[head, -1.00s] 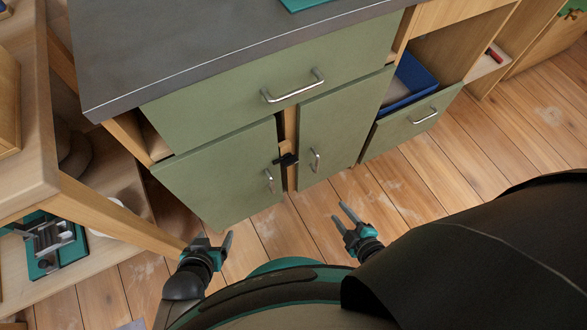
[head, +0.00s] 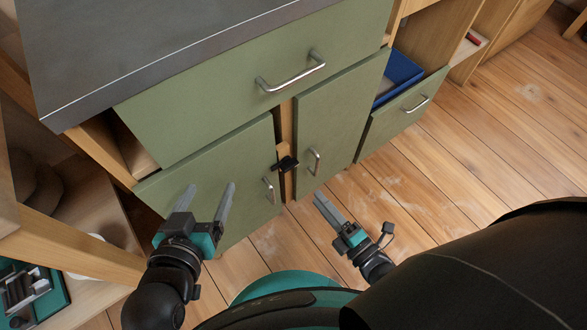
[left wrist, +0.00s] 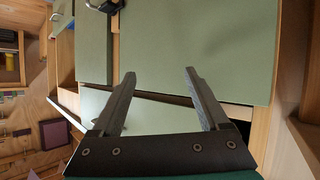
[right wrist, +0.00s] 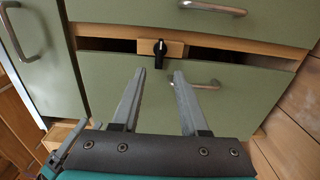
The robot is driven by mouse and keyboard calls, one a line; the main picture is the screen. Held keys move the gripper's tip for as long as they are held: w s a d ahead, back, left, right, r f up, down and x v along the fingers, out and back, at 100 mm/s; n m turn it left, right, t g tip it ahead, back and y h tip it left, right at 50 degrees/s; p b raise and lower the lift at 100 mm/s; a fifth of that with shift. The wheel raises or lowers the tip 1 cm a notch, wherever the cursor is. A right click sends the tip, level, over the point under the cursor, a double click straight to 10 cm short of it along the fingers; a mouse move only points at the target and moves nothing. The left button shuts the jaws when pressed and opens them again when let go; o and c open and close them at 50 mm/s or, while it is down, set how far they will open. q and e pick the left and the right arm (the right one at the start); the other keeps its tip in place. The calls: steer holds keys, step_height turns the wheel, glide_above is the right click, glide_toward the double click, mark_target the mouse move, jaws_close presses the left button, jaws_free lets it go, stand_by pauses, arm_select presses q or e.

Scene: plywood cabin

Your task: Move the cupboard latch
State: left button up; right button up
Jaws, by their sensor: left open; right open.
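The cupboard latch (head: 286,164) is a small black piece on the wooden strip between two green doors, the left door (head: 218,185) and the right door (head: 338,120). In the right wrist view the latch (right wrist: 160,48) shows as a black knob on a wooden block, beyond the fingertips. My left gripper (head: 209,190) is open and empty in front of the left door, left of the latch. My right gripper (head: 322,199) is open and empty, below and right of the latch, apart from it. In the left wrist view the open fingers (left wrist: 158,72) face green panels.
A drawer with a metal handle (head: 291,76) lies above the doors, under a grey worktop (head: 150,45). At right, an open drawer front (head: 405,115) stands out beside a blue bin (head: 400,75). A wooden shelf unit (head: 85,245) stands close left. The floor at right is clear.

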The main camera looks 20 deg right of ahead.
mark_target(292, 168)
arm_select(q)
steer(key=shift+s+d+r+n+t+h+b, duration=0.25)
steer(key=shift+d+r+t+h+b, duration=0.3)
steer(key=shift+t, duration=0.55)
steer(key=shift+s+d+r+n+t+h+b, duration=0.15)
steer(key=shift+s+d+r+t+h+b, duration=0.2)
steer(key=shift+d+r+t+b, duration=0.55)
arm_select(e)
steer(key=x, duration=1.1)
steer(key=shift+w+p, duration=0.25)
steer(key=shift+p, duration=0.05)
arm_select(q)
steer(key=shift+a+f, duration=0.1)
steer(key=shift+f, duration=0.1)
arm_select(e)
steer(key=shift+a, duration=0.1)
arm_select(q)
steer(key=shift+w, duration=0.1)
arm_select(e)
jaws_close()
